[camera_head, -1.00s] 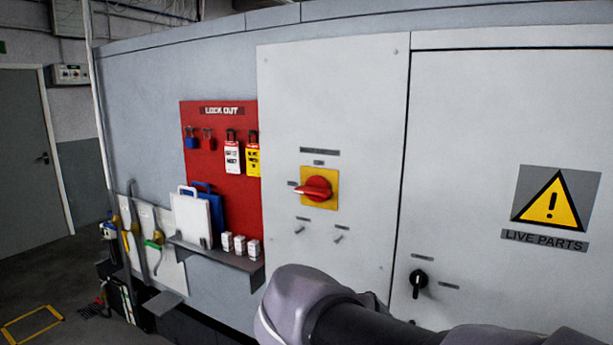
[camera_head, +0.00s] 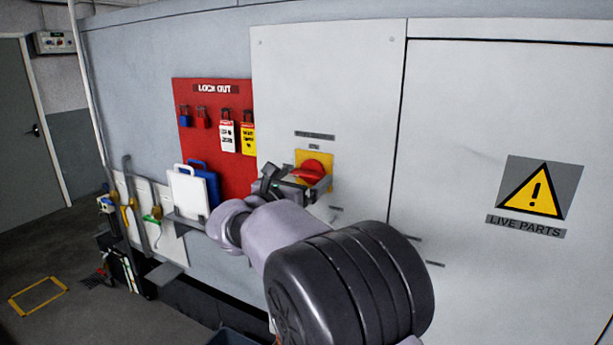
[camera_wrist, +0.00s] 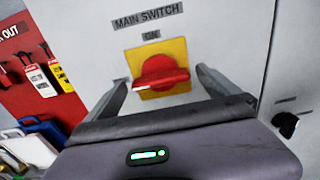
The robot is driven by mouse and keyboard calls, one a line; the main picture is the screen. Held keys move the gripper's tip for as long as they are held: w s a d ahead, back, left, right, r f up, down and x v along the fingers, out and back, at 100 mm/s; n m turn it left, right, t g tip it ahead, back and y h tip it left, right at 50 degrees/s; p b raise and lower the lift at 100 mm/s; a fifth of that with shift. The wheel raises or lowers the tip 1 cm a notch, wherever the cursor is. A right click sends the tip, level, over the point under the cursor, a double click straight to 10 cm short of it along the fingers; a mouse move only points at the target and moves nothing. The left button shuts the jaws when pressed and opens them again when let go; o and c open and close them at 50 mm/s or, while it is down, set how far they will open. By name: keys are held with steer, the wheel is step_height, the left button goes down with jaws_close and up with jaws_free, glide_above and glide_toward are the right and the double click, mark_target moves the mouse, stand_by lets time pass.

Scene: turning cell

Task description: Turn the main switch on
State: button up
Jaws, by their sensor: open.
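The main switch is a red rotary handle (camera_wrist: 162,72) on a yellow plate (camera_wrist: 174,48), under the labels "MAIN SWITCH" and "ON". Its grip lies roughly sideways, slightly tilted in the wrist view. In the head view, the red handle (camera_head: 309,172) shows above my gripper (camera_head: 308,188), which covers the plate's lower part. In the wrist view, my gripper (camera_wrist: 163,80) is open, with one finger on each side of the handle. I cannot tell whether the fingers touch it.
A red lockout board (camera_head: 222,169) with padlocks and tags hangs left of the switch. Below it, a shelf holds white and blue cases (camera_head: 187,192). A black rotary knob (camera_wrist: 286,124) sits at lower right. A "LIVE PARTS" warning sign (camera_head: 535,195) is on the right panel.

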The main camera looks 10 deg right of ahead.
steer(key=shift+x, duration=1.3)
steer(key=c, duration=1.3)
steer(key=shift+o, duration=0.2)
